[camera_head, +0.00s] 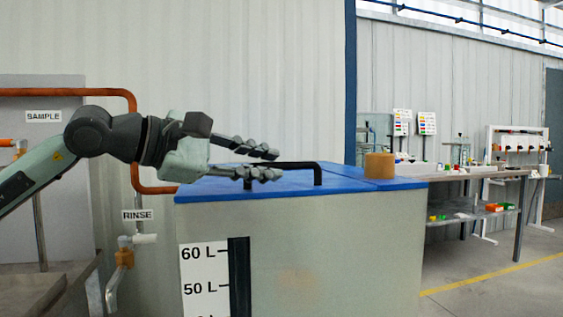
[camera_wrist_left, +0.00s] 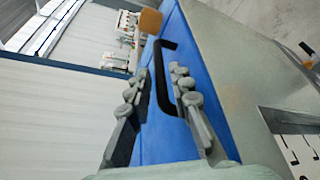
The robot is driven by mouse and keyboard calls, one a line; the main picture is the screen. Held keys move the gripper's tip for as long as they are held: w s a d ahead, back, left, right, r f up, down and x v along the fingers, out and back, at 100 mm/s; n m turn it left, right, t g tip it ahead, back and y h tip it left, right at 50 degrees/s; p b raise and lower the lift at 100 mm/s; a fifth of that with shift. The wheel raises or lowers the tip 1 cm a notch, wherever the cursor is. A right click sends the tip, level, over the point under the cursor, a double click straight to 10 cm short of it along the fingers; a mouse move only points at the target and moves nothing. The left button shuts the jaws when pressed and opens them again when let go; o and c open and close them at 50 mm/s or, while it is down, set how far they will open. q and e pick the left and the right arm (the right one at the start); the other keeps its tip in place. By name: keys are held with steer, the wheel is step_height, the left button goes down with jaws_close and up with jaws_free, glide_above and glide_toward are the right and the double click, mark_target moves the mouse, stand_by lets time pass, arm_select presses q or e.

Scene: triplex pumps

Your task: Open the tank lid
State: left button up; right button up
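The tank (camera_head: 330,250) is a pale grey-green box with a flat blue lid (camera_head: 215,188) on top, lying closed. A black bar handle (camera_head: 318,175) stands on the lid. My left gripper (camera_head: 272,163) is open above the lid, at the left part of the handle. In the left wrist view the fingers of my left gripper (camera_wrist_left: 155,92) are apart, with the black handle (camera_wrist_left: 160,75) extending ahead between them over the blue lid (camera_wrist_left: 185,45). I cannot tell whether a finger touches the handle. My right gripper is not in view.
A brown cylinder (camera_head: 379,166) stands on the blue top at the right. Copper pipes (camera_head: 134,150) and a sink (camera_head: 35,290) are at the left. A workbench (camera_head: 475,175) with several items stands at the back right. Floor at the right is clear.

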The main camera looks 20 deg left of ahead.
arm_select(q)
steer(key=shift+x, duration=1.8)
jaws_close()
